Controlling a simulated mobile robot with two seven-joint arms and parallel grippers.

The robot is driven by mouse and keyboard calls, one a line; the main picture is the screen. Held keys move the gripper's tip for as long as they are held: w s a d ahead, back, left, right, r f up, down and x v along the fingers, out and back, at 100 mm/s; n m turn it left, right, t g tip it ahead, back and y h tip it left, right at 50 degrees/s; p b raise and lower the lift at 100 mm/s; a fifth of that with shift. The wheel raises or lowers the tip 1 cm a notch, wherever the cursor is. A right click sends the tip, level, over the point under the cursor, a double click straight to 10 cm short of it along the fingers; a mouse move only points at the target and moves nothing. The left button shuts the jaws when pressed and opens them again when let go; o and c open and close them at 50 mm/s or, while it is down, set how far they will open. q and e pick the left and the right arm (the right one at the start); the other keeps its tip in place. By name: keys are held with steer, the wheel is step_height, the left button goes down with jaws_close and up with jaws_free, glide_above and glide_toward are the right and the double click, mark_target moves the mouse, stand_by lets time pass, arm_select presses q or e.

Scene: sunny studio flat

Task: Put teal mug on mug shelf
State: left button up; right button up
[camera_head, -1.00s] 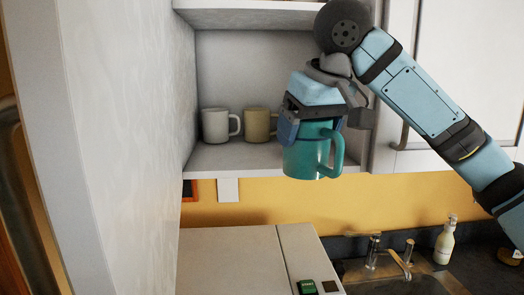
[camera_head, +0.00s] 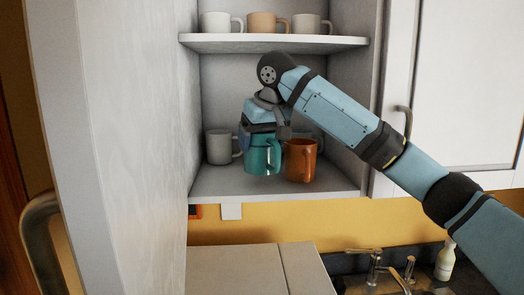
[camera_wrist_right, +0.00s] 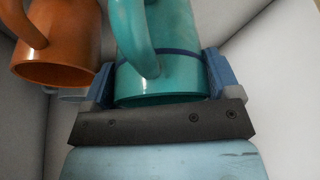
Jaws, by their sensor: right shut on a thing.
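The teal mug (camera_head: 262,157) is upright in the lower compartment of the open cabinet, over the lower shelf board (camera_head: 218,186). My right gripper (camera_head: 261,133) is shut on it from above. The right wrist view shows the teal mug (camera_wrist_right: 165,85) between the two blue fingers (camera_wrist_right: 160,78). I cannot tell whether its base touches the board. An orange mug (camera_head: 300,160) stands close at its right, and it also shows in the right wrist view (camera_wrist_right: 60,55). My left gripper is not in view.
A white mug (camera_head: 218,147) stands at the left of the lower shelf. A pale mug is partly hidden behind the orange one. The upper shelf (camera_head: 270,42) overhead bears several mugs. The cabinet's side wall (camera_head: 350,110) is at the right. A tap (camera_head: 375,268) is below.

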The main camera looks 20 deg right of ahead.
mark_target(262, 154)
step_height(262, 154, down, 3)
steer(key=shift+d+r+p, duration=0.1)
steer(key=shift+r+p, duration=0.05)
steer(key=shift+p, duration=0.55)
steer(key=shift+f, duration=0.3)
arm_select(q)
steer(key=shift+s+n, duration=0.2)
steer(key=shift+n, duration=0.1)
arm_select(e)
steer(key=shift+f, duration=0.2)
steer(key=o, duration=1)
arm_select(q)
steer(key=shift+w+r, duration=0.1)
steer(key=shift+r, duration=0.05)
arm_select(e)
steer(key=shift+s, duration=0.1)
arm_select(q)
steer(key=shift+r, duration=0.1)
arm_select(e)
steer(key=shift+r, duration=0.1)
